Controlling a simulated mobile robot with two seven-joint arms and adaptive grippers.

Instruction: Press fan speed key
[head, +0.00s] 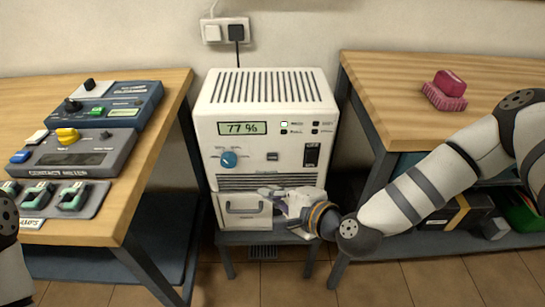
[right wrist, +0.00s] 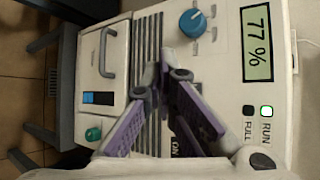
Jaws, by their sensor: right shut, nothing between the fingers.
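The white machine (head: 205,150) has a display (head: 242,128) reading 77 %, a blue knob (head: 228,159), a small dark key (head: 272,156) and a black rocker switch (head: 311,155). No label on it can be read clearly as fan speed. My right gripper (head: 270,193) is shut and empty in front of the machine, below the small key and by the drawer's upper right. In the right wrist view its fingertips (right wrist: 163,72) meet before the vent slats, hiding part of the front; contact cannot be told. My left gripper is out of view.
The machine's drawer (head: 243,212) is below the slats.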

